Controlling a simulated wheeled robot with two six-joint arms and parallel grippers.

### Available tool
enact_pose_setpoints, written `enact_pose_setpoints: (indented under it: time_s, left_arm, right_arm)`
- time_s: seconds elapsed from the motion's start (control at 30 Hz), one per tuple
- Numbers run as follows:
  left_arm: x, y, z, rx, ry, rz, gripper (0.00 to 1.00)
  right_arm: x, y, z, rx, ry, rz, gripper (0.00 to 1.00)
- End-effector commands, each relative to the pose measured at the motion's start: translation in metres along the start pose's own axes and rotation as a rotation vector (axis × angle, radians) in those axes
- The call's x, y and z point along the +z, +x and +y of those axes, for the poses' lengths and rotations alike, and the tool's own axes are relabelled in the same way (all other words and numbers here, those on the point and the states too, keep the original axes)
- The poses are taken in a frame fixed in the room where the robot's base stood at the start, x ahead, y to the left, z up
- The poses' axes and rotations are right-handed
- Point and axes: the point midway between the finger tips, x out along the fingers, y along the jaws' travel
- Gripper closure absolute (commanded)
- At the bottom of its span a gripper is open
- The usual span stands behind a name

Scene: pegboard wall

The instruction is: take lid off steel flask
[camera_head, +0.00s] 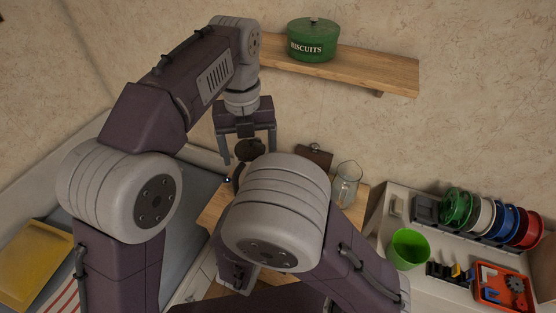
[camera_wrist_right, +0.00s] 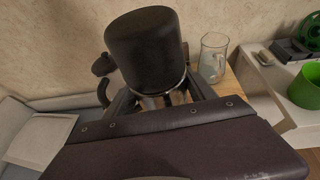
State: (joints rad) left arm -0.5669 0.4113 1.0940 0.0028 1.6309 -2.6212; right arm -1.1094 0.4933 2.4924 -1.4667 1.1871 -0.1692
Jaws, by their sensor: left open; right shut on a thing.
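A large black cylinder, which looks like the flask's lid (camera_wrist_right: 145,50), stands upright above a narrow steel band in the right wrist view. The steel flask (camera_wrist_right: 165,98) shows only as a strip below it. My right gripper (camera_wrist_right: 162,96) is shut on the flask, with one finger on each side just below the black part. In the head view my left gripper (camera_head: 249,146) is open and points down. A dark round top, probably the lid, shows between its fingers; I cannot tell if they touch it. My right arm hides the flask body and right gripper there.
A glass jug (camera_head: 346,182) stands on the wooden surface to the right, near a small brown object (camera_head: 314,156). A green biscuit tin (camera_head: 312,40) is on the wall shelf (camera_head: 385,72). A green cup (camera_head: 408,248), several spools and an orange tray (camera_head: 503,288) are further right.

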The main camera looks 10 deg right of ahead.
Motion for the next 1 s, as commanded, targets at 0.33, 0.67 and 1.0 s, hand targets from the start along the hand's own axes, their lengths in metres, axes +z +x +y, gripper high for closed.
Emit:
enact_pose_setpoints:
  time_s: [0.33,0.67,1.0]
  left_arm:
    - [-0.025,0.015,-0.061,0.008,0.159,0.012,0.20]
    - [-0.026,0.057,-0.060,0.010,0.156,0.016,0.20]
    - [-0.026,0.095,-0.060,0.007,0.155,0.013,0.20]
  right_arm:
    - [0.001,0.000,0.000,0.000,0.001,-0.003,1.00]
    - [0.001,0.000,0.000,0.000,0.001,-0.003,1.00]
    - [0.001,0.000,0.000,0.000,0.001,-0.003,1.00]
